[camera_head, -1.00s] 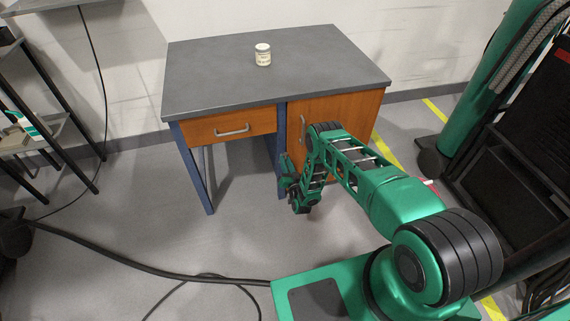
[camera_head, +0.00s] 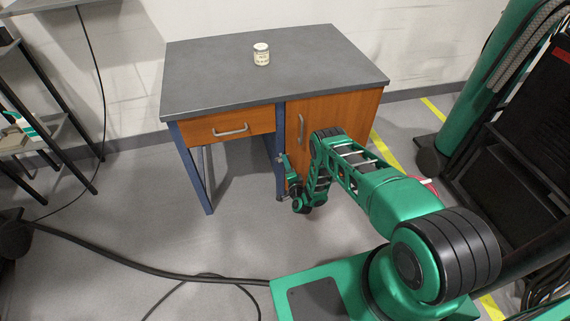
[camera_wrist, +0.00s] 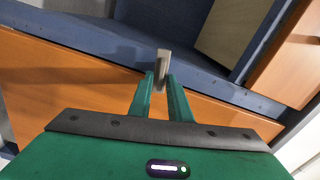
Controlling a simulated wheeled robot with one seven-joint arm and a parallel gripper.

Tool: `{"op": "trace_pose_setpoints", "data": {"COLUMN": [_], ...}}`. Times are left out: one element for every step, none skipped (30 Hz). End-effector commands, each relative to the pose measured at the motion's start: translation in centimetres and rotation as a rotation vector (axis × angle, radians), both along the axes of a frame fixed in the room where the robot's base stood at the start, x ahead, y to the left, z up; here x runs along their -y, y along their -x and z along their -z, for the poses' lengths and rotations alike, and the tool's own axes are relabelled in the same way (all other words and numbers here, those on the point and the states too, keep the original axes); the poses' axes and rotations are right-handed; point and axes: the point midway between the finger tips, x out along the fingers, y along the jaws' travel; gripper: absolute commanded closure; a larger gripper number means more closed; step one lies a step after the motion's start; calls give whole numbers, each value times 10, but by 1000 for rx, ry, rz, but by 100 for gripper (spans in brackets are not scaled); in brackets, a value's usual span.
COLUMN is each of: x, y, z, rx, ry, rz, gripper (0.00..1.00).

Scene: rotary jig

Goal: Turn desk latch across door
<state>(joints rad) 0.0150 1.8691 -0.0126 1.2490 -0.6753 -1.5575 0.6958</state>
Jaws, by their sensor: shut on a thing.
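The desk (camera_head: 270,75) has a wooden door (camera_head: 335,120) at the right with an upright metal handle (camera_head: 300,127). A blue post runs down the door's left edge. In the wrist view, my gripper (camera_wrist: 161,82) is shut on a small grey metal latch (camera_wrist: 164,60). The latch stands out at the border of the blue post (camera_wrist: 90,42) and the orange door (camera_wrist: 60,90). Its lower end is hidden between my fingers. In the head view, my gripper (camera_head: 281,168) is low beside the post, and the latch is too small to make out.
A drawer (camera_head: 230,128) with a bar handle is left of the door. A labelled jar (camera_head: 261,54) stands on the desk top. A dark cable (camera_head: 130,268) crosses the floor. A shelf rack stands at the left; dark equipment stands at the right.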

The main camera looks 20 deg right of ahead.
Motion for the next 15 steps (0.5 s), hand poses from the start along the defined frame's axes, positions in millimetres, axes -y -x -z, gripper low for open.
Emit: {"op": "trace_pose_setpoints", "data": {"x": [5, 5, 5, 5, 5, 6, 6, 6, 6, 6, 6, 6, 6, 6, 6], "y": [1, 1, 1, 1, 1, 1, 1, 1, 1, 1, 1, 2, 2, 2, 2], "z": [2, 3, 3, 3, 4, 4, 4, 4, 5, 5, 5, 5, 5, 5, 5], "rx": [-3, -3, -2, -2, -2, -2, -2, -3, -3, -3, -3, -3, -3, -2, -3], "ry": [-25, -45, -69, -86, -102, -122, -135, -147, -163, -173, -181, -191, -197, -203, -209], "rz": [4, 4, 4, 4, 5, 5, 5, 5, 5, 5, 5, 5, 5, 6, 6], "gripper": [100, 100, 100, 100, 100, 100, 100, 100, 100, 100, 100, 100, 100, 100, 100]}}
